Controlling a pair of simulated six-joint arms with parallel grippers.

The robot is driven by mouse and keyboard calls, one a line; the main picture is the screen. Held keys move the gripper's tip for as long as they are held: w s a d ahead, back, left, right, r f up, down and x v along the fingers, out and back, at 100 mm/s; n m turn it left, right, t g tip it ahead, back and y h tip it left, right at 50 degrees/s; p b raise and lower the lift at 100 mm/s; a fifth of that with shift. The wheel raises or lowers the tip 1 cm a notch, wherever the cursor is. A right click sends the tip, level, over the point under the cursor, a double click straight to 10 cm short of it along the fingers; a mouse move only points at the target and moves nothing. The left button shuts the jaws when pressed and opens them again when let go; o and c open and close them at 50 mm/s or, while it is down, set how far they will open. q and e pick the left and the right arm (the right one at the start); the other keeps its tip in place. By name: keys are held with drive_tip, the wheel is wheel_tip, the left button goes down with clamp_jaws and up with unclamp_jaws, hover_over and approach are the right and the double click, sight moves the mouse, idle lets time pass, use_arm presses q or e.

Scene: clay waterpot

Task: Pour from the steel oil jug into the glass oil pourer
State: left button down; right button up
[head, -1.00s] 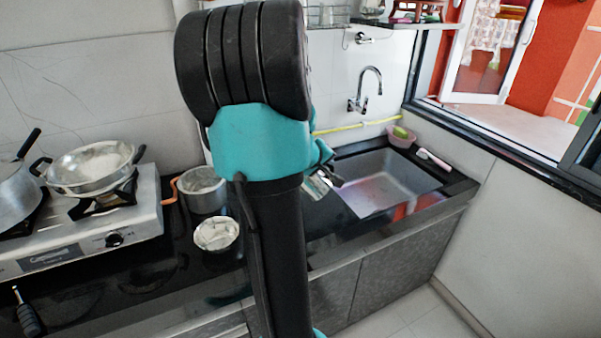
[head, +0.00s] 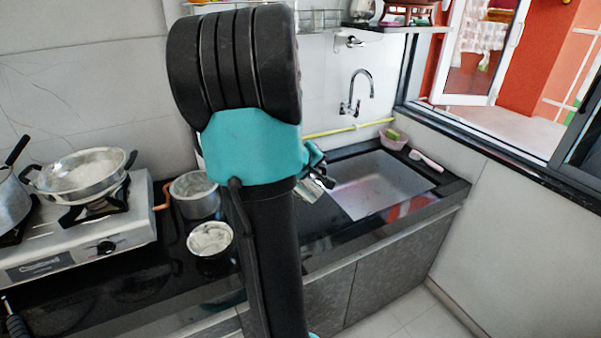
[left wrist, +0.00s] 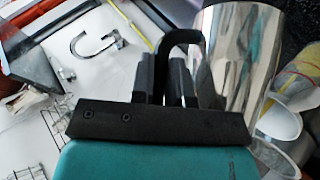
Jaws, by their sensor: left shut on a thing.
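The steel oil jug is mostly hidden behind my left arm in the head view, where a shiny piece of it (head: 309,189) shows beside the gripper. In the left wrist view the jug (left wrist: 240,55) is a large mirror-like cylinder with a dark curved handle (left wrist: 181,38). My left gripper (head: 322,176) is shut on that handle. Its dark fingers (left wrist: 162,82) show in the left wrist view, with the jug body to their right. I cannot make out the glass oil pourer in either view; my arm covers part of the counter. My right gripper is not in view.
A stove with a wide pan (head: 88,172) stands at the left. A steel pot (head: 195,196) and a small bowl (head: 210,240) stand on the black counter left of my arm. The sink (head: 382,184) with its tap (head: 357,92) lies to the right, below the window.

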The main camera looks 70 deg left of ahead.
use_arm(q)
drive_tip(key=shift+s+a+r+n+t, duration=0.25)
drive_tip(key=shift+s+r+n+t, duration=0.15)
drive_tip(key=shift+s+t, duration=0.15)
idle(3.9)
idle(1.2)
drive_tip(key=shift+w+d+r+m+g, duration=0.2)
drive_tip(key=shift+w+r+g, duration=0.1)
drive_tip(key=shift+r, duration=0.3)
drive_tip(key=shift+w+d+r+m+g, duration=0.1)
drive_tip(key=shift+w+r+m+g, duration=0.15)
drive_tip(key=shift+r, duration=0.3)
